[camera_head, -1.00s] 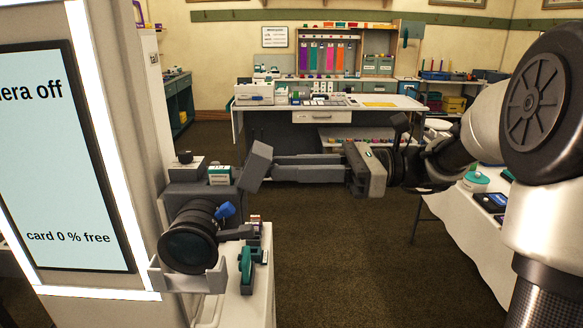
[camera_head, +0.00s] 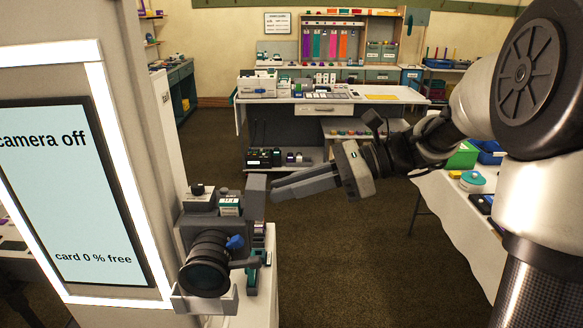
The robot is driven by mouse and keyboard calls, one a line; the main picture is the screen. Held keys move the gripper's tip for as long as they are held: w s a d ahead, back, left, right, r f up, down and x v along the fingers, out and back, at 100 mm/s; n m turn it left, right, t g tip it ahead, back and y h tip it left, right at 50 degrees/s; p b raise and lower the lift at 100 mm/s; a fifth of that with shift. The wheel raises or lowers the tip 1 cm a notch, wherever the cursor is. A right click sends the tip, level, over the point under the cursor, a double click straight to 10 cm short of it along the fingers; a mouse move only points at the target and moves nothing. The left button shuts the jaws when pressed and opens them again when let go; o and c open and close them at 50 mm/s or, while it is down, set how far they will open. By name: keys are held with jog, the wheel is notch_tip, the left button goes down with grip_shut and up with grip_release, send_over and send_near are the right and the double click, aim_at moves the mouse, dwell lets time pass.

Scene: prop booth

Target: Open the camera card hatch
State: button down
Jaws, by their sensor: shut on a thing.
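The camera (camera_head: 190,237) is a dark grey body with a round black lens (camera_head: 206,272), mounted at the right side of the white booth. The camera card hatch (camera_head: 256,198) appears as a dark grey flap standing nearly upright at the camera's right side. My gripper (camera_head: 274,192) comes in from the right with its long grey fingers shut on the flap's right edge. The exact contact is too small to make out. The card slot behind the flap is hidden. The booth screen (camera_head: 75,190) reads "camera off" and "card 0 % free".
A blue knob (camera_head: 235,242) sits by the lens. A teal item (camera_head: 253,277) is below the flap. A white-topped workbench (camera_head: 385,107) stands behind. A white-clothed table (camera_head: 455,225) is at the right. The brown carpet between is clear.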

jog(key=shift+a+r+h+p, duration=0.2)
jog(key=shift+r+h+p, duration=0.2)
jog(key=shift+p, duration=0.2)
jog(key=shift+f, duration=0.1)
jog(key=c, duration=1.7)
grip_release()
jog(key=v, duration=1.7)
jog(key=shift+d, duration=0.25)
